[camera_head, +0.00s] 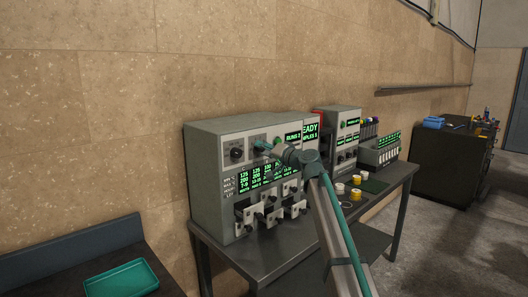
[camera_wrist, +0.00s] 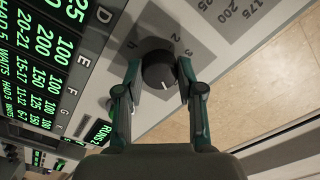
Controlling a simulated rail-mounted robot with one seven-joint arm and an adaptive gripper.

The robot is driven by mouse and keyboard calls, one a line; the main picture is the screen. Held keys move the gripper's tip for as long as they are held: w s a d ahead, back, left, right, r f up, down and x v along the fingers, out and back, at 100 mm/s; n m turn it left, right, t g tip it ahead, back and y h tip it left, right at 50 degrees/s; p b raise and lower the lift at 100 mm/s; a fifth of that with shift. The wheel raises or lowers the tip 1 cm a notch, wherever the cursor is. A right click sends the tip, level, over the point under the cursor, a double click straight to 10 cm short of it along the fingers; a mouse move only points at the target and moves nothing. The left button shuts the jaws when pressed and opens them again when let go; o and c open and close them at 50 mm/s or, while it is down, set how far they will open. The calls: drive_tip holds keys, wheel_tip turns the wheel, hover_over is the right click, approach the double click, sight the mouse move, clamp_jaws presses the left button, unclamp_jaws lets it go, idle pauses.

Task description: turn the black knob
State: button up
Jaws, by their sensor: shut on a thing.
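Green displays (camera_head: 256,181) and several protruding latches are below my gripper. The machine stands on a dark table (camera_head: 262,258). To the right are a second grey unit (camera_head: 345,125), small yellow-and-white jars (camera_head: 356,194) and a dark cabinet (camera_head: 450,165). A teal tray (camera_head: 121,279) lies at the lower left.

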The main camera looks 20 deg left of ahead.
drive_tip(key=m+p, duration=0.1)
drive_tip(key=m, duration=0.4)
drive_tip(key=shift+m, duration=0.3)
idle(0.4)
drive_tip(key=o, duration=1.1)
drive_tip(key=shift+o, duration=0.2)
drive_tip(key=v, duration=1.2)
